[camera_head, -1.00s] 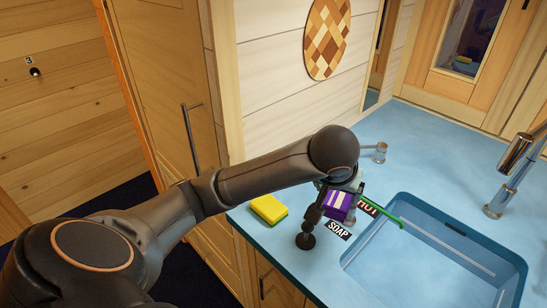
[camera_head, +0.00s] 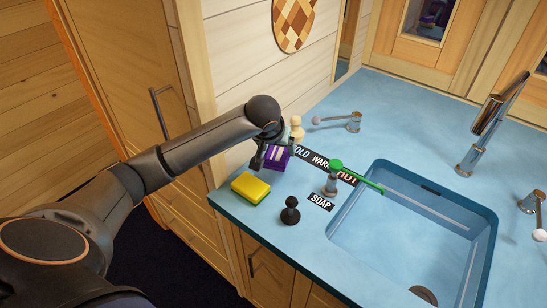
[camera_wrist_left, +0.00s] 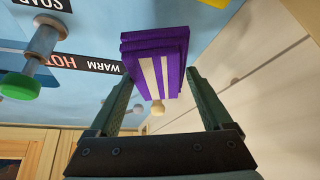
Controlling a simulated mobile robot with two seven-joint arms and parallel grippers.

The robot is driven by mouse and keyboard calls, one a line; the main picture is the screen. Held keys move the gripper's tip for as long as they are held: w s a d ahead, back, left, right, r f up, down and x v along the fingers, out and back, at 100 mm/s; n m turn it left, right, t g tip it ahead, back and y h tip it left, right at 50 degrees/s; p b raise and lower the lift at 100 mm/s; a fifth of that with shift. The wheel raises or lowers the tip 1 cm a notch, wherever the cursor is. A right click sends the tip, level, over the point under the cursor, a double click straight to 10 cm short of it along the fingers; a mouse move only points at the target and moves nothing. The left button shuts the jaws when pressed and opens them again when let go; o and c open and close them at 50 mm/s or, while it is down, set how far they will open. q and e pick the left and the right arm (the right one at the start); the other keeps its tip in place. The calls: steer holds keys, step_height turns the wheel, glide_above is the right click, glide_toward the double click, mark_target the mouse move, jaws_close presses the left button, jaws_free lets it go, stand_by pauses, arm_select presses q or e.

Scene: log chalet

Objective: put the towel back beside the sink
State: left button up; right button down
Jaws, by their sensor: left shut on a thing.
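The towel (camera_head: 275,158) is a purple folded bundle with pale stripes. It is near the wall at the counter's left end, behind the yellow sponge. My left gripper (camera_head: 267,152) is shut on it from above; in the left wrist view the towel (camera_wrist_left: 154,60) sits between the two dark fingers (camera_wrist_left: 158,95). I cannot tell whether its underside touches the counter. The blue sink (camera_head: 400,212) lies to the right of the towel, past the tap labels. My right gripper is out of view.
A yellow sponge (camera_head: 250,187), a black knobbed object (camera_head: 290,211) and a SOAP label (camera_head: 321,202) lie in front. A green-topped lever (camera_head: 333,178), a COLD-WARM-HOT strip (camera_head: 318,161) and a pale wooden figure (camera_head: 297,129) are close by.

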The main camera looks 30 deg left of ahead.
mark_target(273, 147)
arm_select(q)
steer(key=a+f, duration=0.1)
steer(key=w+f, duration=0.1)
steer(key=shift+w+a+f, duration=0.15)
steer(key=shift+a+f, duration=0.15)
steer(key=shift+a, duration=0.05)
steer(key=shift+w+a+f, duration=0.1)
steer(key=shift+a+f, duration=0.05)
steer(key=shift+f, duration=1.6)
steer(key=shift+f, duration=0.15)
steer(key=o, duration=1)
steer(key=shift+r, duration=0.2)
steer(key=v, duration=1.2)
